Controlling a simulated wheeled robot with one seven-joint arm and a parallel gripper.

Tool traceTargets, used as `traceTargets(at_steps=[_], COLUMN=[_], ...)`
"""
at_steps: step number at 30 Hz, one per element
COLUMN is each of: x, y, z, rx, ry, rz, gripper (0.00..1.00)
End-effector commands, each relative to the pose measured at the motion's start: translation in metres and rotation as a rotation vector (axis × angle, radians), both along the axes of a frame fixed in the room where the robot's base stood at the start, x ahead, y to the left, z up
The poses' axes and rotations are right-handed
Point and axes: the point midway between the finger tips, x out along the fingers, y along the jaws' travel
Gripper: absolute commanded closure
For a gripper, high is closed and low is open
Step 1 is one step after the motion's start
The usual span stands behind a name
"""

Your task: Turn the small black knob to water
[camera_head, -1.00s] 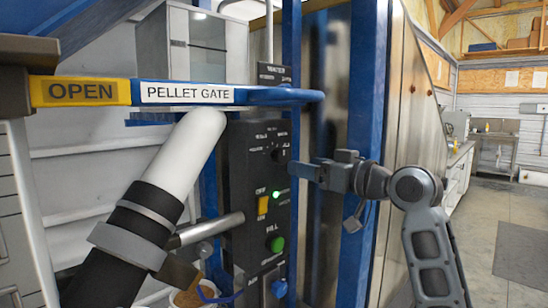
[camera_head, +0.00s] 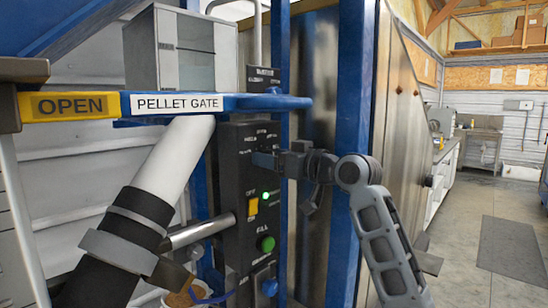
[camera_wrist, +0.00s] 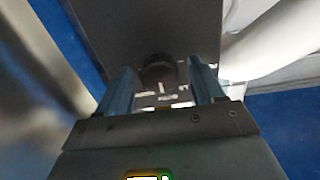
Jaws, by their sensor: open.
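The small black knob (camera_wrist: 159,72) shows in the wrist view on the dark face of the control panel (camera_head: 232,180). My gripper (camera_wrist: 160,85) is open, with one blue finger on each side of the knob in that view. The knob appears between and just beyond the fingertips; I cannot tell whether they touch it. In the head view my gripper (camera_head: 262,160) is at the upper part of the panel and hides the knob. White markings sit around the knob, too small and blurred to read.
A blue lever marked PELLET GATE (camera_head: 180,104) with a yellow OPEN label (camera_head: 70,106) crosses above the panel. Below my gripper are a yellow switch (camera_head: 252,206), a green light and a green button (camera_head: 267,244). A blue post (camera_head: 349,200) stands close to my arm.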

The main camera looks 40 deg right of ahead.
Motion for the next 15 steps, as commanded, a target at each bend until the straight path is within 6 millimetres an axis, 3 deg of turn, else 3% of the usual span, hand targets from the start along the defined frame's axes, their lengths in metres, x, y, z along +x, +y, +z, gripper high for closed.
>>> traceTargets(at_steps=[3, 15], x=[-0.0002, -0.0004], y=[0.0001, 0.0], z=[0.0, 0.0001], rx=[0.0, 0.0], ry=[0.0, 0.0], rz=[0.0, 0.0], gripper=[0.33, 0.71])
